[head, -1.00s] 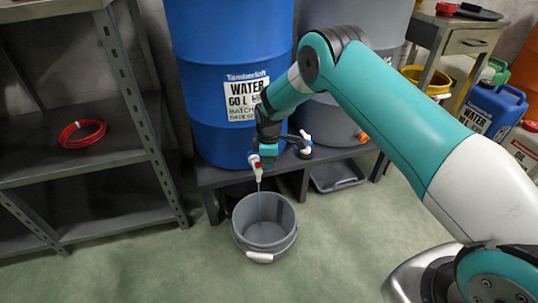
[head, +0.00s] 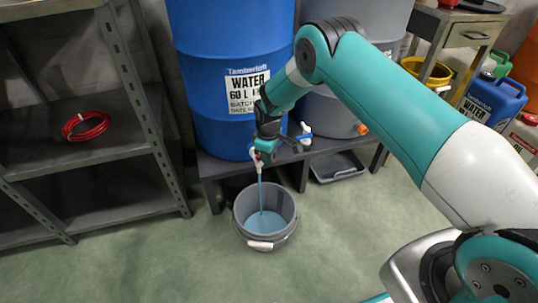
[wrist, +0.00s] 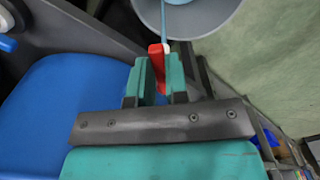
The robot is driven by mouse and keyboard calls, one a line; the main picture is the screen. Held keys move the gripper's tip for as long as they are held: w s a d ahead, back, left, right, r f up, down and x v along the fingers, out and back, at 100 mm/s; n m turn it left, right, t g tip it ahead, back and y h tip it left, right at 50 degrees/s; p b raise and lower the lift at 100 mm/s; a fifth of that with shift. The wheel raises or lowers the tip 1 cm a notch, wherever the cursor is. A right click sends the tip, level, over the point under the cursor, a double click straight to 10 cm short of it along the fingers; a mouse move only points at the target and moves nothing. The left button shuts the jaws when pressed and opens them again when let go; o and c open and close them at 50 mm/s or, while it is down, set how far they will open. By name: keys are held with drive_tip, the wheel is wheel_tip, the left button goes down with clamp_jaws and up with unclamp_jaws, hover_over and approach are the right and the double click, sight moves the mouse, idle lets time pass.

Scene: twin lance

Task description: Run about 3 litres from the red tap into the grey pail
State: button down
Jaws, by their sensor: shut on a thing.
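The grey pail (head: 279,232) stands upright on the floor in front of the low rack, with a white grip on its front. Bluish water (head: 265,222) covers its bottom; I cannot read its depth. A stream runs down into it from the white tap with the red handle (head: 257,160) on the blue drum (head: 215,100). My gripper (head: 265,153) is at that tap. In the wrist view, my gripper (wrist: 160,75) is shut on the red handle (wrist: 157,60), and the stream and part of the pail (wrist: 150,18) show beyond.
A second tap with a blue handle (head: 305,135) is close to the right of my gripper, on the grey drum (head: 335,110). Shelves with a red hose coil (head: 86,126) stand left. The front floor is clear.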

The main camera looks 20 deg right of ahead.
drive_tip(key=c, duration=1.1)
unclamp_jaws()
drive_tip(key=shift+r, duration=0.15)
wheel_tip(320, 180, up, 17)
drive_tip(key=p, duration=0.5)
drive_tip(key=shift+r, duration=0.1)
